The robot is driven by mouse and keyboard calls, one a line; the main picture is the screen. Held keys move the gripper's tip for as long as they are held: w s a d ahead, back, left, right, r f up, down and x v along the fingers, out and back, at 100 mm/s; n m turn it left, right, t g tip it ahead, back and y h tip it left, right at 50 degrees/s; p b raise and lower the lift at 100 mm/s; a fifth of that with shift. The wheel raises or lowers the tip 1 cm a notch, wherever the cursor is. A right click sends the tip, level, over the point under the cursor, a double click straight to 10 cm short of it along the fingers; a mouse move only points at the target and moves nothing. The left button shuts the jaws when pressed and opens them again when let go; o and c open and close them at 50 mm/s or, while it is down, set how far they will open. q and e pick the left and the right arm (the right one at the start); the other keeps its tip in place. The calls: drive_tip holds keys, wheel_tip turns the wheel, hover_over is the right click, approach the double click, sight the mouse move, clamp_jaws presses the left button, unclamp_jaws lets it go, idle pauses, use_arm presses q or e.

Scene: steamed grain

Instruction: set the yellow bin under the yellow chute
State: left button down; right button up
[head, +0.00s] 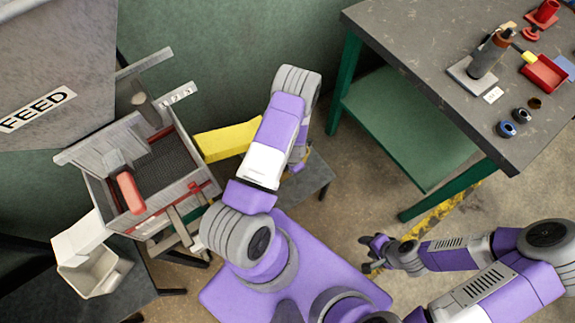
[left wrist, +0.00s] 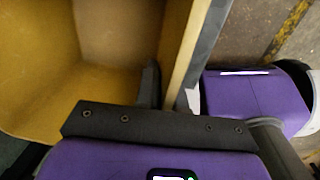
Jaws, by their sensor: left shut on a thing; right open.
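The yellow chute (head: 226,140) sticks out of the right side of the grey machine (head: 160,165). In the left wrist view the yellow bin (left wrist: 60,85) fills the left side, its open inside facing the camera. My left gripper (left wrist: 172,90) is shut on the bin's wall, one finger inside and one outside. In the head view my left arm hides that gripper and most or all of the bin, to the right of the chute, above or on a low dark stand (head: 316,174); I cannot tell whether they touch. My right gripper (head: 374,252) is open and empty over the floor.
A white bin (head: 92,275) stands below a white chute (head: 77,237) at the left, on a dark stand. A grey workbench (head: 450,60) with green legs, tools and a red tray (head: 545,73) is at the right. Floor is free between stand and bench.

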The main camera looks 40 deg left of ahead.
use_arm(q)
drive_tip(key=shift+w+a+f+b, duration=0.2)
drive_tip(key=shift+a+f+b, duration=0.3)
drive_tip(key=shift+f, duration=0.4)
drive_tip(key=shift+w+a+f+b, duration=0.15)
drive_tip(key=shift+a+f+b, duration=0.15)
drive_tip(key=shift+a+f, duration=0.45)
drive_tip(key=shift+d+f, duration=0.1)
drive_tip(key=shift+d, duration=0.05)
drive_tip(key=shift+f, duration=0.1)
drive_tip(key=c, duration=1.2)
unclamp_jaws()
drive_tip(key=shift+c, duration=0.2)
